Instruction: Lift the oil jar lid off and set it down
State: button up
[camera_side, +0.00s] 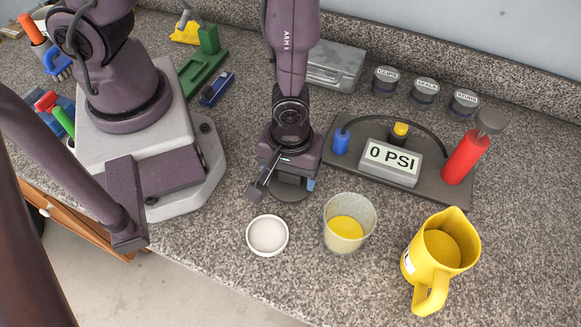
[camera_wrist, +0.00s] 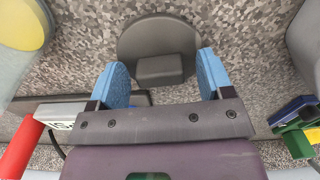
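The dark grey round lid with a block-shaped knob lies flat on the counter, at the top middle of the wrist view (camera_wrist: 160,35) and partly hidden under my gripper in the side view (camera_side: 291,190). The oil jar (camera_side: 335,238), a translucent cup with yellow oil in it, stands uncovered to the right of the lid; part of it shows at the wrist view's top left (camera_wrist: 22,27). My gripper (camera_wrist: 164,82) is open and empty, its blue fingertips wide apart with the knob between and ahead of them in view. I see no contact with the lid.
A white round dish (camera_side: 267,236) sits left of the jar. A yellow pitcher (camera_side: 428,268) stands to its right. Behind the jar is a grey tray (camera_side: 428,190) with a "0 PSI" sign (camera_side: 392,163) and a red cylinder (camera_side: 464,158). Counter in front is narrow.

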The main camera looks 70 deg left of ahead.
jog(key=shift+r, duration=0.15)
notch_tip(320, 180, up, 13)
dwell(0.7)
dwell(0.3)
grip_shut()
dwell(1.4)
notch_tip(320, 180, up, 12)
dwell(1.4)
